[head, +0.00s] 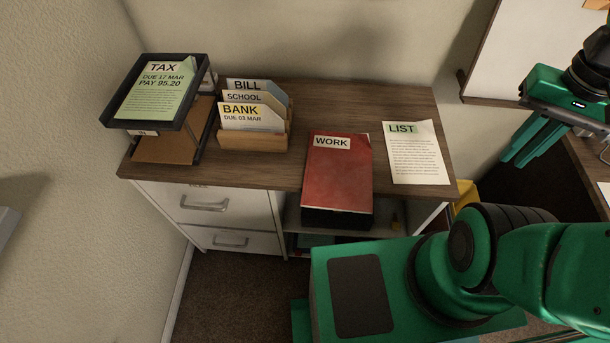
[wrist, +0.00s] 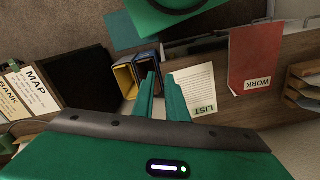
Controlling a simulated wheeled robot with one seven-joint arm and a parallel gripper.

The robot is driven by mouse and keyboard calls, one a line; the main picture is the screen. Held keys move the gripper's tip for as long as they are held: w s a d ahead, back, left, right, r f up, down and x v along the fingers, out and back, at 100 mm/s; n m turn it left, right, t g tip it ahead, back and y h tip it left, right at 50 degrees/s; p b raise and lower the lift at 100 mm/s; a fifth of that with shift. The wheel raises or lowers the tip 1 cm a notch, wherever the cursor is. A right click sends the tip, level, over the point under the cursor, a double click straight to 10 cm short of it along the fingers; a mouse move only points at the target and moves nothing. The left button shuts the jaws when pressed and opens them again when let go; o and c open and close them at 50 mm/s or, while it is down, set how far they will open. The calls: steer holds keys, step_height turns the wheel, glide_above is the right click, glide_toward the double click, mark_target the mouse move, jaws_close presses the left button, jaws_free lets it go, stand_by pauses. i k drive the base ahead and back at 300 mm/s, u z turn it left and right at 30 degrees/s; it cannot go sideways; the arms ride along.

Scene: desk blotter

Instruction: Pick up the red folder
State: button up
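The red folder (head: 338,182), labelled WORK, lies flat on the wooden cabinet top (head: 360,103). Its near end seems to reach past the top's front edge, with a dark face below it. It also shows in the wrist view (wrist: 256,52), at the upper right. My gripper (head: 533,148) is raised at the right in the head view, well apart from the folder. In the wrist view its two green fingers (wrist: 162,82) stand a little apart with nothing between them.
A LIST paper (head: 416,158) lies right of the folder. A wooden file holder (head: 254,142) with BILL, SCHOOL and BANK cards stands left of it. A black tray (head: 160,124) with a TAX sheet is further left. A desk (head: 591,166) stands at the right.

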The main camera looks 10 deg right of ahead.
mark_target(338, 175)
steer(key=u, duration=1.35)
steer(key=k, duration=1.15)
steer(key=z, duration=1)
steer(key=i, duration=1)
steer(key=u, duration=0.05)
